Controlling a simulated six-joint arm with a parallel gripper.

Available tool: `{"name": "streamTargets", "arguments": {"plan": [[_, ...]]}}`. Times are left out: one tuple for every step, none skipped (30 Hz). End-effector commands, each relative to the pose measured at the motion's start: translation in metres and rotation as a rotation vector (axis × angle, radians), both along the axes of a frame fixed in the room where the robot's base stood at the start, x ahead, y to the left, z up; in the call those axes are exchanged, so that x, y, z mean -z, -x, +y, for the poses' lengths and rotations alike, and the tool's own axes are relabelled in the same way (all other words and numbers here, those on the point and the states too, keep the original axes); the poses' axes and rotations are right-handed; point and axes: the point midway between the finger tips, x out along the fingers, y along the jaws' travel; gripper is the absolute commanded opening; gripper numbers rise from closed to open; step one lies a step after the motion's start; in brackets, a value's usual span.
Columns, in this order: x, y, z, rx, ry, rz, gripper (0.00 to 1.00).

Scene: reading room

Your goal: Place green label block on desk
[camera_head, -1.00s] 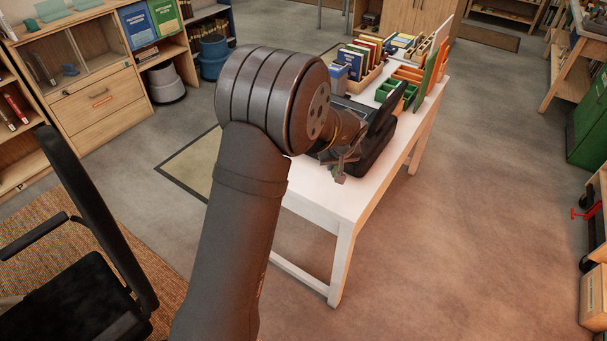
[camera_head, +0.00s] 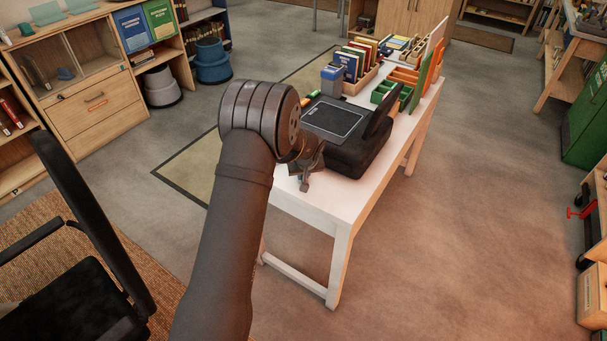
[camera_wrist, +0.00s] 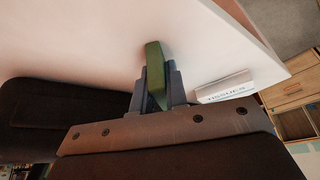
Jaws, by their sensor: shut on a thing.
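The green label block (camera_wrist: 154,66) is upright between the two fingers of my gripper (camera_wrist: 156,88) in the wrist view. The gripper is shut on it. The white desk (camera_wrist: 70,40) fills the background behind the block; I cannot tell whether the block touches it. In the head view my gripper (camera_head: 305,184) hangs over the near left part of the white desk (camera_head: 350,200), just in front of a black device. The block cannot be made out there.
The black device (camera_head: 360,150) with a flat pad stands beside my gripper. A white box with lettering (camera_wrist: 225,88) is close to the fingers in the wrist view. Book and card trays (camera_head: 395,95) fill the far desk. The near desk corner is clear.

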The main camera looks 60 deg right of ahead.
Motion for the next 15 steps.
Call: {"name": "streamTargets", "arguments": {"plan": [[-0.0006,-0.0001,-0.0006,0.000,0.002,-0.001,0.00],[-0.0010,-0.0001,-0.0006,0.000,0.002,-0.001,0.00],[-0.0010,0.0000,-0.0006,0.000,0.002,-0.001,0.00],[-0.0010,0.0000,-0.0006,0.000,0.002,-0.001,0.00],[-0.0011,0.0000,-0.0006,0.000,0.002,-0.001,0.00],[-0.0008,0.0001,-0.0005,0.000,0.002,-0.001,0.00],[-0.0001,0.0000,-0.0004,0.000,0.001,0.000,0.00],[0.0009,0.0000,-0.0004,0.000,0.001,0.000,0.00],[0.0022,0.0001,-0.0003,0.000,0.001,0.000,0.00],[0.0025,0.0000,-0.0004,0.000,0.001,0.000,0.15],[0.0021,0.0000,-0.0005,0.000,0.002,-0.001,0.21],[0.0020,0.0001,-0.0005,0.000,0.001,0.000,0.29],[0.0020,0.0000,-0.0004,0.000,0.001,0.000,0.35],[0.0021,0.0001,-0.0004,0.000,0.001,0.000,0.35],[0.0021,0.0001,-0.0004,0.000,0.001,0.000,0.35]]}}
